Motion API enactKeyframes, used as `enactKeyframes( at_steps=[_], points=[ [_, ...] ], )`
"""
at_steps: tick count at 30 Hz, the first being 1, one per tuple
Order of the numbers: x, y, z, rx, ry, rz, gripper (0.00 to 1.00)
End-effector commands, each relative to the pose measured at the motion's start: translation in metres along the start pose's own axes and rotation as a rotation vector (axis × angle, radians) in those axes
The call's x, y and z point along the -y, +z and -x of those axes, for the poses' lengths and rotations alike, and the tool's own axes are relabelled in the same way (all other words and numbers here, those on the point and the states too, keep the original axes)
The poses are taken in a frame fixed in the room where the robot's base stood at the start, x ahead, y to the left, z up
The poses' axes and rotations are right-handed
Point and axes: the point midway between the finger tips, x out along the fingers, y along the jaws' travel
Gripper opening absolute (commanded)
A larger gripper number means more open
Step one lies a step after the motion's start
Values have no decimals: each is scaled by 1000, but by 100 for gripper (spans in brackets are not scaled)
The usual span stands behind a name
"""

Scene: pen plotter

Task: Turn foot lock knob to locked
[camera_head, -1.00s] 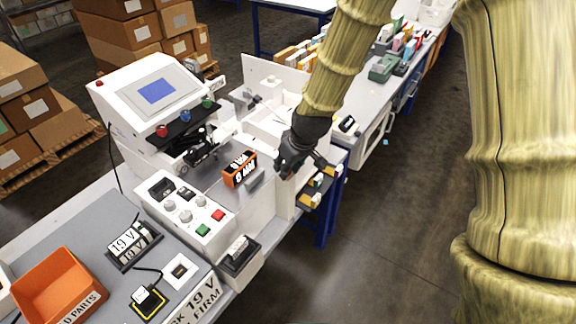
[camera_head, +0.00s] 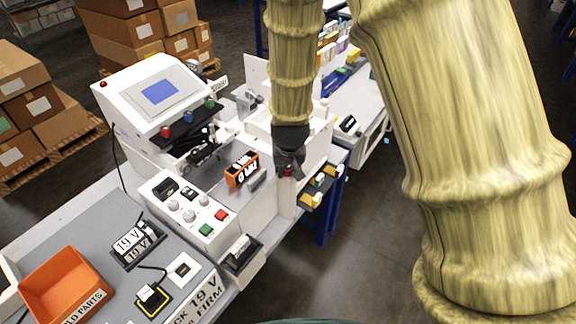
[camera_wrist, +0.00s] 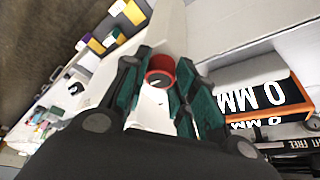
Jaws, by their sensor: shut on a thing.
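A round red knob (camera_wrist: 160,71) shows in the wrist view between the fingers of my gripper (camera_wrist: 159,80). A light mark shows on its face. My gripper's dark green fingers are closed on the knob from both sides. In the head view my gripper (camera_head: 289,168) points down at the white machine's right end, and only a bit of the red knob (camera_head: 288,173) shows under it. I cannot read any lock marking beside the knob.
An orange block with a black and white label (camera_head: 238,175) sits just left of my gripper; it also shows in the wrist view (camera_wrist: 296,88). A control panel (camera_head: 184,212) and a screen housing (camera_head: 130,92) stand further left. Floor to the right is clear.

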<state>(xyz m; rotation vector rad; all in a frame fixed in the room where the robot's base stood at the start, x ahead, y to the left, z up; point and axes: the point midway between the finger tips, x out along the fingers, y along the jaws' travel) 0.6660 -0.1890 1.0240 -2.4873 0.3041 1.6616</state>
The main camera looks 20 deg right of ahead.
Motion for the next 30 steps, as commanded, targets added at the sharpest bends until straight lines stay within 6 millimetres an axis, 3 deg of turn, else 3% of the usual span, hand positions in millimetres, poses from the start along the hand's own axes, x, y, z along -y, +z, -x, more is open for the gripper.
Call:
enactKeyframes(
  at_steps=[13,14,17,30],
  points=[
    [0,-2,0,-4,3,-8,4],
    [0,-2,0,-4,3,-8,33],
    [0,-2,0,-3,3,-8,49],
    [0,-1,6,-2,3,-6,49]
  ],
)
